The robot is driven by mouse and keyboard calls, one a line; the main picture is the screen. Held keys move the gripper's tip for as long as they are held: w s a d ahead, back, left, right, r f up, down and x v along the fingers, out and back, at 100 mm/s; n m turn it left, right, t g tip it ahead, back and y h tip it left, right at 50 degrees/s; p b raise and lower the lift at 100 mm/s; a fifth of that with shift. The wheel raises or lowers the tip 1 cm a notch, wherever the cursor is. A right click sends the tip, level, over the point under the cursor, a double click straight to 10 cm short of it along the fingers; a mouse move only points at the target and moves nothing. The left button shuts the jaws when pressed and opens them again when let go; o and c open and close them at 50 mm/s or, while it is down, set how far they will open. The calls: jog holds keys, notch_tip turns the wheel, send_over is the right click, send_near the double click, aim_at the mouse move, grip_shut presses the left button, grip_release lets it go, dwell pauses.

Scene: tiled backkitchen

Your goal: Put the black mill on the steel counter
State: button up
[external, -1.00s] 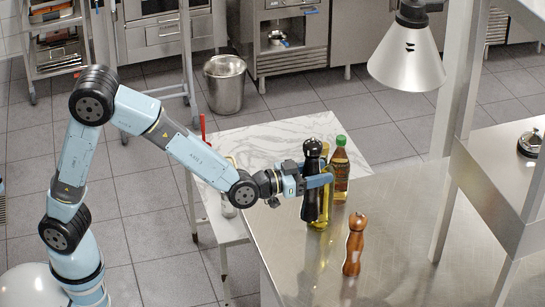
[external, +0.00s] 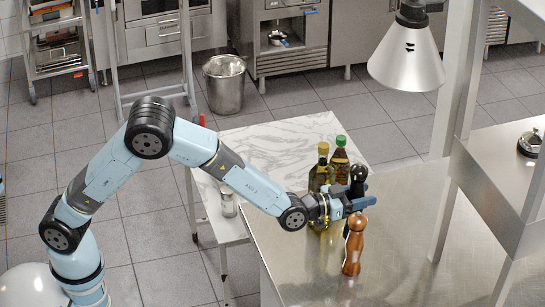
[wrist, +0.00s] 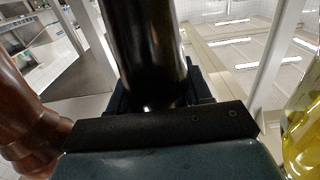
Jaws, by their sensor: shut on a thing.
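The black mill (external: 357,179) is upright between the fingers of my gripper (external: 362,204), which is shut on it. It is over the steel counter (external: 410,240), just behind the brown wooden mill (external: 354,247). The wooden mill and my gripper hide its lower part, so I cannot tell whether its base touches the counter. In the wrist view the black mill (wrist: 147,50) rises from between my jaws. The wooden mill (wrist: 28,125) is close on the left there, and a yellow oil bottle (wrist: 303,125) is on the right.
The oil bottle (external: 320,177) and a dark, green-capped bottle (external: 340,160) stand behind my gripper. A glass shaker (external: 228,204) is on the marble-topped table (external: 270,145). A lamp (external: 407,55) hangs above, and a shelf post stands right. Counter to the right of the mills is clear.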

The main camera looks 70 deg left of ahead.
jog(key=shift+w+f, duration=0.15)
jog(key=shift+f, duration=0.05)
jog(key=shift+w+f, duration=0.1)
jog(key=shift+f, duration=1.5)
jog(key=o, duration=1.3)
jog(key=shift+f, duration=0.1)
jog(key=shift+c, duration=0.2)
